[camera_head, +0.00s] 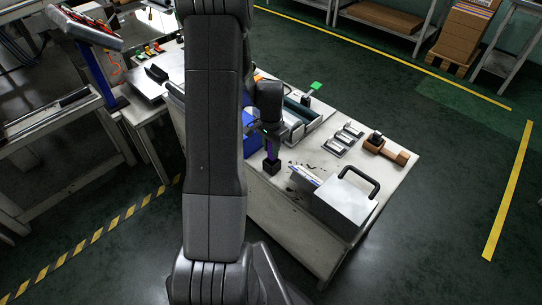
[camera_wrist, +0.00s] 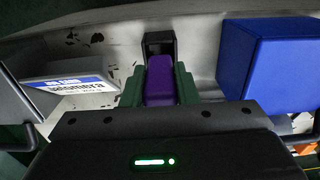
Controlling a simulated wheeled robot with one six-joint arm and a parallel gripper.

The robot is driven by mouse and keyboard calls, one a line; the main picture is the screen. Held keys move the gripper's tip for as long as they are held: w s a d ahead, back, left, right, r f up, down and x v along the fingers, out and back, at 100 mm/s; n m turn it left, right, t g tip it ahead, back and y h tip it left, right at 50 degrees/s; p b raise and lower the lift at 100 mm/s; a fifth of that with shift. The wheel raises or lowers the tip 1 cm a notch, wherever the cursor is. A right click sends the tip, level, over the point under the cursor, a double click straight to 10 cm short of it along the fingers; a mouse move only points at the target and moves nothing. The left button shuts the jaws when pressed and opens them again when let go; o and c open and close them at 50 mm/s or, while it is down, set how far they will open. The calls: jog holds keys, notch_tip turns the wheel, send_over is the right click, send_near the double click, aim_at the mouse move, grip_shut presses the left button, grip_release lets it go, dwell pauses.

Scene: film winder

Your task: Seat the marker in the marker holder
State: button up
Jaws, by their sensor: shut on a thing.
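A purple marker (camera_wrist: 160,88) is clamped between the green fingers of my gripper (camera_wrist: 159,75) in the wrist view. In the head view my gripper (camera_head: 272,138) hangs over the near left edge of the white workbench, with a bit of the purple marker (camera_head: 271,151) showing below it. The black marker holder (camera_head: 271,167) stands on the bench directly under the marker. In the wrist view the holder (camera_wrist: 159,40) is just beyond the marker's end, in line with it. Whether the marker's tip is inside the holder or only at its mouth, I cannot tell.
A blue box (camera_wrist: 268,62) is close to the right in the wrist view. A pale box with a black handle (camera_head: 342,205) and a labelled carton (camera_wrist: 78,85) stand on the other side. Metal parts (camera_head: 343,139) and brown blocks (camera_head: 386,150) lie farther right on the bench.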

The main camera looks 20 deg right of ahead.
aim_at(271, 159)
jog(key=shift+s+a+f, duration=0.1)
jog(key=shift+s+f, duration=0.05)
jog(key=shift+f, duration=1.8)
grip_shut()
jog(key=o, duration=1)
grip_release()
jog(key=shift+c, duration=0.2)
jog(key=shift+r, duration=0.1)
notch_tip(271, 159, up, 12)
